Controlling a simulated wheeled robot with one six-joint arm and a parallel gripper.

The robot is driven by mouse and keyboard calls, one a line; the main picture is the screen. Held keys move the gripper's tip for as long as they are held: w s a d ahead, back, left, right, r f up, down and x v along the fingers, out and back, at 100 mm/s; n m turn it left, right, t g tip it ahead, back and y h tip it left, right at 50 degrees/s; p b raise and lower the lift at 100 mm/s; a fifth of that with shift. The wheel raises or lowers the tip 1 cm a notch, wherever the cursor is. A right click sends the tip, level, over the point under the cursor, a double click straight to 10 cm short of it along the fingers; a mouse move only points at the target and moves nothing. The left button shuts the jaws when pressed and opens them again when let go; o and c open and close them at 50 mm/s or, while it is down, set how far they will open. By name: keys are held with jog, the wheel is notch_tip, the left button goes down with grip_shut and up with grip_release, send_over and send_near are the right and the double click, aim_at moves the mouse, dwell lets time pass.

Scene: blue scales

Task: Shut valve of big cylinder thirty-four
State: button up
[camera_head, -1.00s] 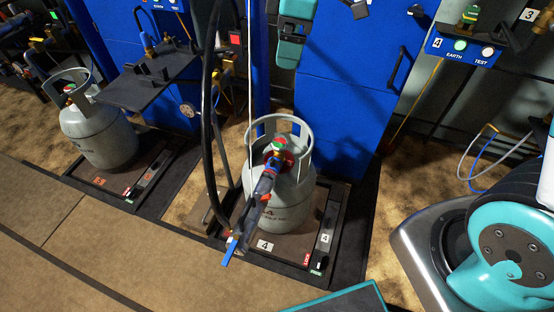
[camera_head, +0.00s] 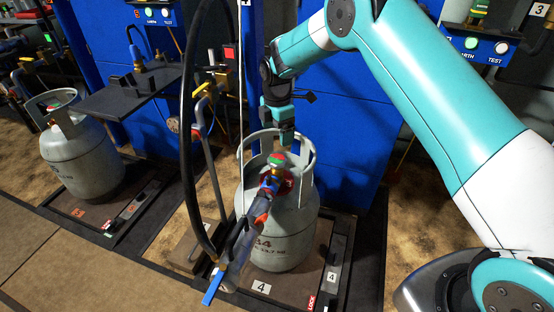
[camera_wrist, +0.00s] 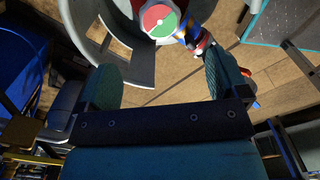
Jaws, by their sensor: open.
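The big grey cylinder marked 34 (camera_head: 275,238) stands upright on the scale labelled 4 (camera_head: 322,278). Its valve knob (camera_head: 277,159), with a red and green top, sits inside the cylinder's collar; the knob also shows at the top of the wrist view (camera_wrist: 159,22). A filling head with a hose (camera_head: 247,226) is attached at the valve and hangs toward the front left, ending in a blue lever. My gripper (camera_head: 287,140) points down just above and behind the knob, near the collar. In the wrist view its two fingers (camera_wrist: 163,82) are apart with nothing between them.
The collar (camera_head: 308,160) rises around the valve close to my gripper. A black hose (camera_head: 190,120) and a thin white cord hang to the left. Another grey cylinder (camera_head: 85,160) stands on a scale at the left. A blue cabinet (camera_head: 340,140) stands behind.

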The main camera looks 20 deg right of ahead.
aim_at(277, 158)
notch_tip(277, 158, down, 10)
jog(key=shift+f+b, duration=0.1)
jog(key=shift+b, duration=0.55)
jog(key=c, duration=0.9)
